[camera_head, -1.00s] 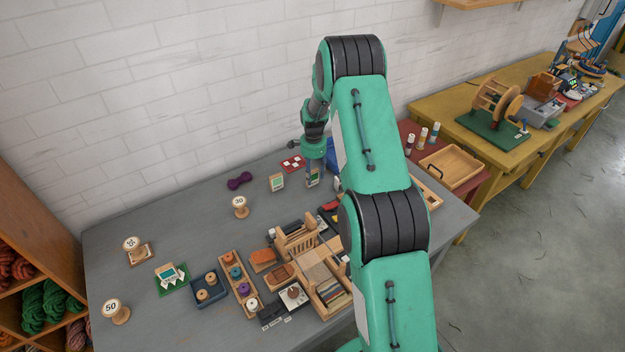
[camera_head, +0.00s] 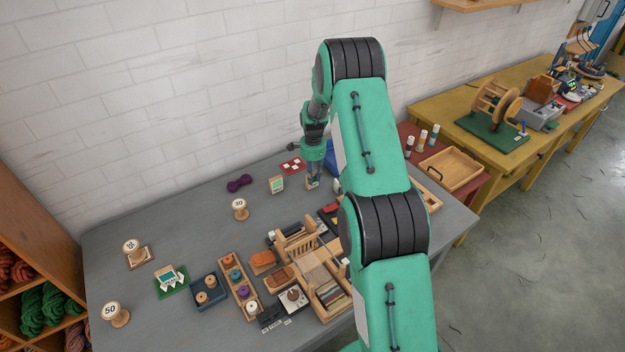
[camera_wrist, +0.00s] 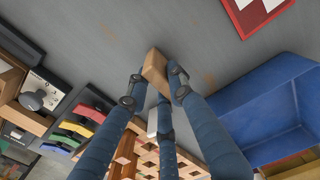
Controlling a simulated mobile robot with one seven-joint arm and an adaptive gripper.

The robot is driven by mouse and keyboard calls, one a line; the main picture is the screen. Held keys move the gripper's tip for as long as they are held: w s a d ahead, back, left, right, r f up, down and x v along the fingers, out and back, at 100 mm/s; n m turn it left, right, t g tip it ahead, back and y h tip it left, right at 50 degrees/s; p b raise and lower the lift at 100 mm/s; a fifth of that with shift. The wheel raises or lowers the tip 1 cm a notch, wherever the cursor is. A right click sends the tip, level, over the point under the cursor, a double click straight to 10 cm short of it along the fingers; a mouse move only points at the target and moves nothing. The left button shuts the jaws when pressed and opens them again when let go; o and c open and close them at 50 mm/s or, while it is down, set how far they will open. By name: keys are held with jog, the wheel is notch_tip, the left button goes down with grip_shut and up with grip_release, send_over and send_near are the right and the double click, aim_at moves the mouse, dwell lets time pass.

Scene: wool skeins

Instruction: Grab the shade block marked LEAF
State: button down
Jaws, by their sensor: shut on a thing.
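My gripper (camera_head: 313,177) is at the back of the grey table, fingers down around a small wooden block (camera_head: 312,184). In the wrist view the fingers close on this block (camera_wrist: 155,70) from both sides, and its plain brown wood faces the camera. Its marking cannot be read, so I cannot tell whether it says LEAF. A second upright block (camera_head: 277,184), with a green patch on a pale face, stands to the left, apart from the gripper. Its lettering is too small to read.
A red card with white squares (camera_head: 292,165) lies behind. A blue bin (camera_wrist: 262,110) stands close on the right in the wrist view. A purple dumbbell-shaped thing (camera_head: 239,182) and a spool marked 30 (camera_head: 240,207) are to the left. A small loom (camera_head: 300,238) stands in front.

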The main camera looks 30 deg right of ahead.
jog(key=shift+r, duration=0.15)
notch_tip(320, 180, up, 10)
jog(key=shift+f+p, duration=0.15)
jog(key=shift+p, duration=0.65)
jog(key=shift+a, duration=0.1)
